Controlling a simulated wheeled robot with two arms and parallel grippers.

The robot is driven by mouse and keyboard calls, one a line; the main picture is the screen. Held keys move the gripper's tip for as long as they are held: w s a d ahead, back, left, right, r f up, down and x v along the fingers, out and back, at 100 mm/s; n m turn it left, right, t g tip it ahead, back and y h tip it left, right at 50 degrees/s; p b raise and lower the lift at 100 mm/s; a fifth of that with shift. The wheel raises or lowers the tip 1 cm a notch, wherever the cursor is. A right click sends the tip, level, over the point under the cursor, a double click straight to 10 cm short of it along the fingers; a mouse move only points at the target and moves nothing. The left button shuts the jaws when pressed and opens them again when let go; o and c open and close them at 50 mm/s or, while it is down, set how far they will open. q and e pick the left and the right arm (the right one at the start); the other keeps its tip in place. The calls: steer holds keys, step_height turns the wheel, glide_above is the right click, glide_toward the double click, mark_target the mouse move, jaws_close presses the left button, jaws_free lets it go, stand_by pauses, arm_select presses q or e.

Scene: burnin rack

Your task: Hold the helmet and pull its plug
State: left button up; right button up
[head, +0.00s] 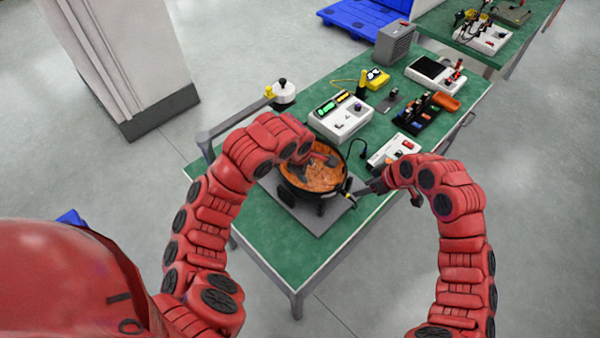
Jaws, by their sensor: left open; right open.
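The helmet (322,180) lies open side up on a grey mat (320,216) at the near end of the green table. Its inside is orange and its rim is black. My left gripper (303,160) reaches over its far left rim; the arm's end partly hides the fingers, and I cannot tell if they touch it. My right gripper (363,190) is open just right of the helmet. Close to its fingertips is a small black and yellow piece, apparently the plug (349,197), at the helmet's right rim. I cannot tell if the fingers touch it.
Behind the helmet stand a white unit with green displays (341,117) and a white box with a red switch (394,151). A black cable curves between helmet and box. A black rack (425,113) stands farther right. The table's near corner (297,262) is clear.

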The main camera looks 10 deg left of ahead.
mark_target(303, 194)
arm_select(q)
steer(key=shift+n+g+y, duration=0.4)
steer(key=shift+g+y, duration=0.1)
steer(key=x, duration=0.5)
steer(key=s+x, duration=0.1)
steer(key=x, duration=0.5)
steer(key=s+a+x, duration=0.1)
steer(key=x, duration=0.4)
steer(key=shift+w+f, duration=0.15)
steer(key=shift+f, duration=0.4)
jaws_close()
stand_by(1.5)
